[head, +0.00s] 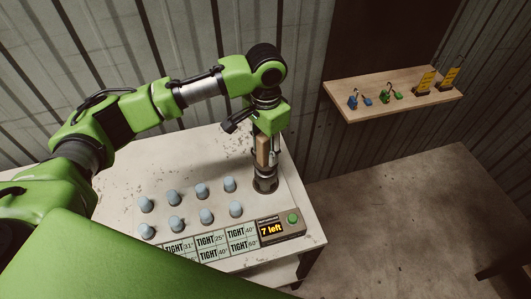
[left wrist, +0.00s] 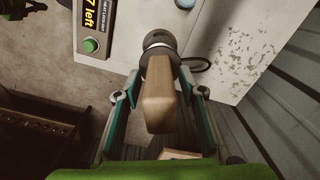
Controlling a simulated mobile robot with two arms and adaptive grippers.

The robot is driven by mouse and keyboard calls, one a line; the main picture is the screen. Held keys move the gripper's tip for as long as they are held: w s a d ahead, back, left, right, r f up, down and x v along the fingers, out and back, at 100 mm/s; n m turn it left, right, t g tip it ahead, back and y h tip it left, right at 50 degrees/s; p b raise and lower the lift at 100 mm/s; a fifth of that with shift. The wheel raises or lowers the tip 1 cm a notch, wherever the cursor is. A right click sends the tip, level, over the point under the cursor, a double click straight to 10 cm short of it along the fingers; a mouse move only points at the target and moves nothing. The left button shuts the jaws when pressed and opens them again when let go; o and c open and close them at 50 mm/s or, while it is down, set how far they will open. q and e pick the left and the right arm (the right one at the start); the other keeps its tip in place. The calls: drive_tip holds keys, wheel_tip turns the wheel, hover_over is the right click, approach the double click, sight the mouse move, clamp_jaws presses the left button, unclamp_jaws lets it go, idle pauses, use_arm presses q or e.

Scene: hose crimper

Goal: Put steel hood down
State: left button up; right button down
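The steel hood (head: 265,183) is a dark, round metal piece at the right side of the worktable, with a tan wooden handle (head: 262,150) standing up from it. It also shows in the left wrist view as a grey metal ring (left wrist: 160,42) at the far end of the handle. The hood appears to rest on the tabletop. My left gripper (left wrist: 159,75) points down over the handle. Its teal-padded fingers stand on either side of the handle, with narrow gaps visible on both sides.
The white worktable (head: 220,145) holds several pale blue cylinders (head: 202,190), green-and-white TIGHT labels (head: 212,242) and a display (head: 271,229) reading "7 left" beside a green button (head: 293,218). A wooden wall shelf (head: 400,95) is at the right. The floor between is clear.

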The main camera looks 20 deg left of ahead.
use_arm(q)
wheel_tip(320, 180, up, 10)
drive_tip(key=shift+r+b, duration=0.2)
drive_tip(key=shift+b, duration=0.75)
